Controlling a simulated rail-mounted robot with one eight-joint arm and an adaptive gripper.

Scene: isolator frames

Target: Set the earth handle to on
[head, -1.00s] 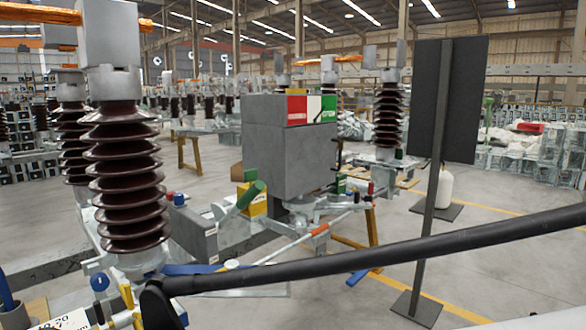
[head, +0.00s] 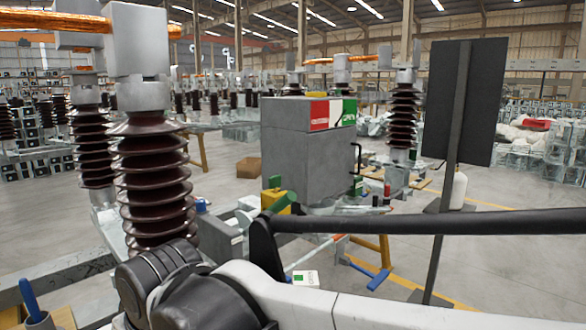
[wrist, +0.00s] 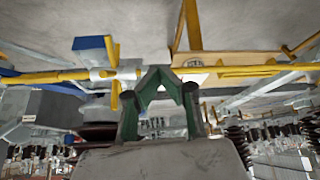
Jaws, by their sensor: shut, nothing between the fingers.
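The isolator frame fills the middle of the head view, with a grey box (head: 290,150) bearing a red, white and green label (head: 333,113). A green cylinder end (head: 270,201) and a yellow block (head: 284,203) show low beside the box. A small green part (head: 357,186) sits at its right side. I cannot tell which part is the earth handle. In the wrist view my gripper (wrist: 160,74) is shut and empty, its green fingertips meeting near a long yellow rod (wrist: 50,77). A blue part (wrist: 95,45) stands left of the fingers. The gripper is not visible in the head view.
My arm hides much of the frame's lower middle in the head view. Brown ribbed insulators (head: 150,185) stand at left and another (head: 404,115) behind right. A dark panel on a post (head: 465,100) stands at right.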

